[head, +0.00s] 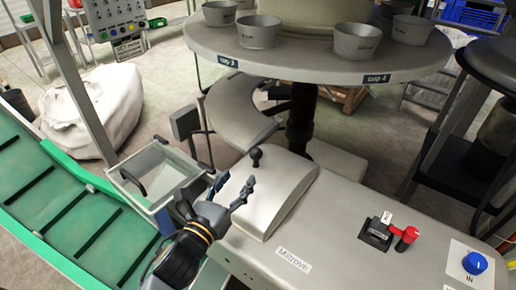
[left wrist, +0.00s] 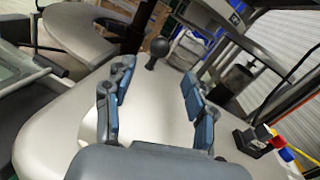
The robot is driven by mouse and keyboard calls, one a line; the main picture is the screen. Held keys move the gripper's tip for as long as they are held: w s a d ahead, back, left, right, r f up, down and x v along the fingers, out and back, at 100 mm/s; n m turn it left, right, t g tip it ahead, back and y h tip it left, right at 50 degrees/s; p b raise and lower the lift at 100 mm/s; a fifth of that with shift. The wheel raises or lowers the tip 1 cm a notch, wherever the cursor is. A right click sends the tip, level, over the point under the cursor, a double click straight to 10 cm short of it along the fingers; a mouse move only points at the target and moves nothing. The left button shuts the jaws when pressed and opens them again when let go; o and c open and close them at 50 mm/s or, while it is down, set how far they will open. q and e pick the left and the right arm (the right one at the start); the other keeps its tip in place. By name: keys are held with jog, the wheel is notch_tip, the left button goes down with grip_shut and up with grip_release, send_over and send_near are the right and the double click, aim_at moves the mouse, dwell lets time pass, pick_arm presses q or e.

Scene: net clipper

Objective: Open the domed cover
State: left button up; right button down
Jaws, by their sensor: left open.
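The domed cover (head: 279,196) is a smooth pale grey curved lid. My right gripper is not in view.
A round table (head: 300,62) with several metal cups overhangs behind the cover. A clear-lidded box (head: 160,172) stands left of my gripper, beside a green conveyor (head: 60,205). A red-handled switch (head: 404,238) and a blue knob (head: 474,263) sit on the machine's right.

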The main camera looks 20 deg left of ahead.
aim_at(253, 158)
pick_arm(q)
jog(key=w, duration=0.2)
jog(key=w+p, duration=0.1)
jog(key=w, duration=0.1)
jog(key=w+d, duration=0.1)
jog(key=w, duration=0.1)
jog(key=shift+r, duration=0.2)
jog(key=w, duration=0.1)
jog(key=w+p, duration=0.1)
jog(key=w, duration=0.2)
jog(key=shift+w+d+f, duration=0.15)
jog(key=shift+w+d, duration=0.15)
jog(key=shift+w, duration=0.25)
jog(key=shift+w+d, duration=0.1)
jog(key=shift+c, duration=0.6)
grip_shut()
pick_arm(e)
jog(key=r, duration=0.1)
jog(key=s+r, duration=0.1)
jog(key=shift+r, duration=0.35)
